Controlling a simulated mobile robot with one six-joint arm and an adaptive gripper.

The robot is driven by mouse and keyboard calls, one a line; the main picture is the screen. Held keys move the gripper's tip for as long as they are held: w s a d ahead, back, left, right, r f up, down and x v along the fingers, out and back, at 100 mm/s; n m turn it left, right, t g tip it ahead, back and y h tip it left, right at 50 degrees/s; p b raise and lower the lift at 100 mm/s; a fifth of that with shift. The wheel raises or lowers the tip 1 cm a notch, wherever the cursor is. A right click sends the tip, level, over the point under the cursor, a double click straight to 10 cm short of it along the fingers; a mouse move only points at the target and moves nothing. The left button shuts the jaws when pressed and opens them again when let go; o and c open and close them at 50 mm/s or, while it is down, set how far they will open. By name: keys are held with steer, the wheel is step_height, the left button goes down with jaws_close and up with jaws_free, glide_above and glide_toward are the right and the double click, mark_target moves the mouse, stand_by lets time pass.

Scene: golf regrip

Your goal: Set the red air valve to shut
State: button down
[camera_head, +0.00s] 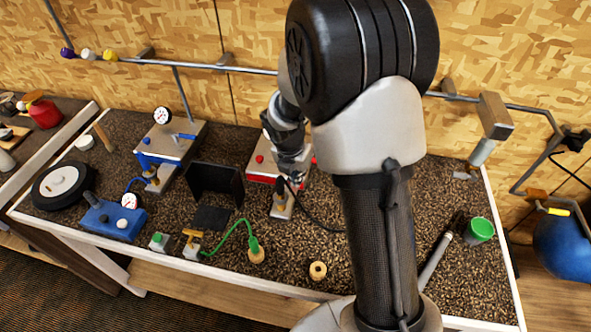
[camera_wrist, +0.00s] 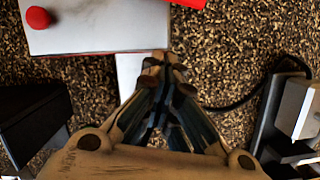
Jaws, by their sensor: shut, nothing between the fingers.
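The red air station is a pale metal plate (camera_head: 262,165) with red edging and a red knob (camera_head: 259,159), left of and partly behind my gripper in the head view. In the wrist view the plate (camera_wrist: 100,30) and its red knob (camera_wrist: 38,18) fill the upper left. A red piece (camera_wrist: 188,3), possibly the valve's lever, is cut off by the top edge, so its setting cannot be told. My gripper (camera_wrist: 165,68) is shut and empty, pointing down just off the plate's near edge, over a smaller pale block (camera_head: 282,205). Whether it touches the block is unclear.
A blue station (camera_head: 170,147) with gauge and blue lever stands left. A dark upright panel (camera_head: 215,183) is close to my gripper's left. A black cable (camera_head: 320,222) runs on its right. A green hose (camera_head: 235,232), wooden ring (camera_head: 318,270) and green cup (camera_head: 480,230) occupy the front.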

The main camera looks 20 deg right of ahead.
steer(key=shift+w+d+f, duration=0.1)
steer(key=shift+w+d, duration=1.3)
steer(key=shift+d, duration=0.15)
steer(key=shift+w+d+n+p, duration=0.2)
steer(key=shift+d+n+p, duration=0.7)
steer(key=shift+p, duration=1.55)
